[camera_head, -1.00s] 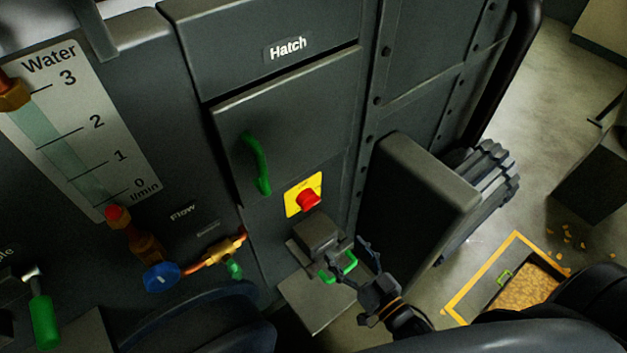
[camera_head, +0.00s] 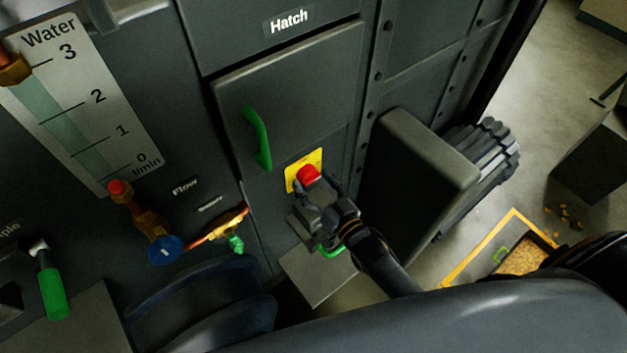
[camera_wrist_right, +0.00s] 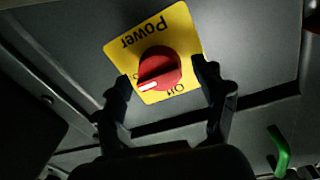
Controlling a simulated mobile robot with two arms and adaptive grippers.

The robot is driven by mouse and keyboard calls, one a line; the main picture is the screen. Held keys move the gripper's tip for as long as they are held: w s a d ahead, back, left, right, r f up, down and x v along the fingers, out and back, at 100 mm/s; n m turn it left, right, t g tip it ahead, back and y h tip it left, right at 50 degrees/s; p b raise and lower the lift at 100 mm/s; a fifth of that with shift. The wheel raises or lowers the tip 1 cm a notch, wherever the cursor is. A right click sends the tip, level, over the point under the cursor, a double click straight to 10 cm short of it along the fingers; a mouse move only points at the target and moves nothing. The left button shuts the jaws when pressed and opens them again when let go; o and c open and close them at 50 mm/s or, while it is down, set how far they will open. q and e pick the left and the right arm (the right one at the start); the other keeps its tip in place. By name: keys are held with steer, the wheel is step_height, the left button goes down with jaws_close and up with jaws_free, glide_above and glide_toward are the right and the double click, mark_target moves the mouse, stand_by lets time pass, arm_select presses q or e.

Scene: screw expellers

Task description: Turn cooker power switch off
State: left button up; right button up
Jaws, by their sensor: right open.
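The knob's white mark points to the lower left there. My right gripper (camera_head: 314,186) is open just in front of the switch. In the wrist view its fingers (camera_wrist_right: 166,90) stand on either side of the knob, with no clear contact. My left gripper is not in view.
A green handle (camera_head: 257,138) is left of the switch on the hatch door. A grey box with a ribbed motor (camera_head: 425,160) juts out to the right. A blue valve (camera_head: 165,250) and copper pipe are at left. A yellow-edged bin (camera_head: 478,247) stands on the floor.

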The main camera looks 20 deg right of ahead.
steer(key=shift+w, duration=0.1)
steer(key=c, duration=1.1)
steer(key=shift+n, duration=0.3)
steer(key=n, duration=0.3)
steer(key=shift+n, duration=0.3)
steer(key=n, duration=0.4)
steer(key=shift+f+n+y+b, duration=0.15)
steer(key=shift+n+y+b, duration=0.15)
steer(key=shift+y+b, duration=0.1)
steer(key=n+y+b, duration=0.1)
steer(key=n+b, duration=0.1)
steer(key=n, duration=0.8)
steer(key=shift+f, duration=0.15)
